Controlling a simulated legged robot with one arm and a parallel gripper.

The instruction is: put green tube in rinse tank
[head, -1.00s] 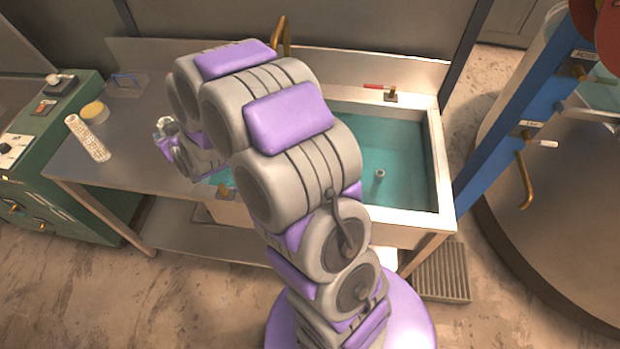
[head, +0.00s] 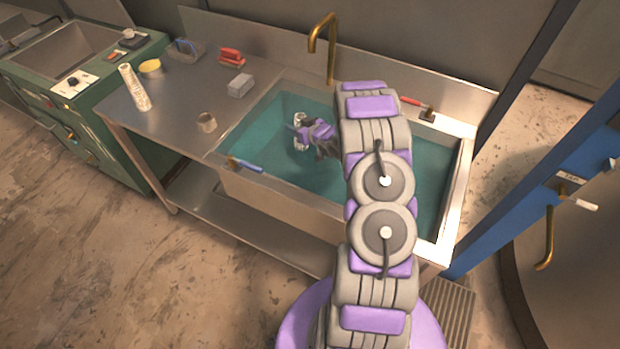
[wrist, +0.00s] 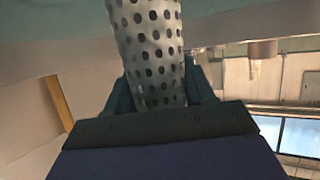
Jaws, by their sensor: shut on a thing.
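My gripper (head: 302,130) is over the left-middle part of the rinse tank (head: 455,190), a basin of teal liquid. It is shut on a perforated tube (wrist: 150,45), which fills the top middle of the wrist view between the fingers. The tube looks pale grey there, and I cannot tell a green tint.
A brass faucet (head: 325,45) rises behind the tank. A blue-handled valve (head: 245,165) sits on the front rim.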

